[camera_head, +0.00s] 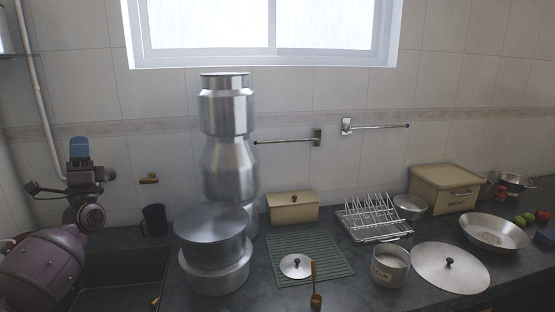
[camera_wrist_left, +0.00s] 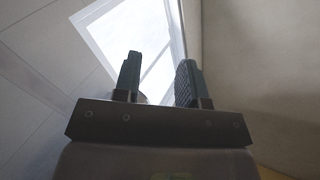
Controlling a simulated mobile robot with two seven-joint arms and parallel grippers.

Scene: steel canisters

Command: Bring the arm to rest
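My left arm comes in at the left edge of the head view, raised over the dark sink. Its gripper (camera_head: 80,148) points up beside the tiled wall, left of the steel canisters and apart from them. In the left wrist view the two dark fingers (camera_wrist_left: 158,78) stand apart with nothing held between them, and the bright window lies behind. The tall stack of steel canisters (camera_head: 228,115) stands upright on the counter, with large steel pots (camera_head: 213,265) in front of it. My right gripper is in neither view.
The sink (camera_head: 105,285) lies below my left arm, with a black cup (camera_head: 155,219) behind it. A green mat (camera_head: 330,262), dish rack (camera_head: 372,225), sugar pot (camera_head: 389,267), tan box (camera_head: 293,210), bread bin (camera_head: 446,190) and wide pan (camera_head: 495,232) fill the counter to the right.

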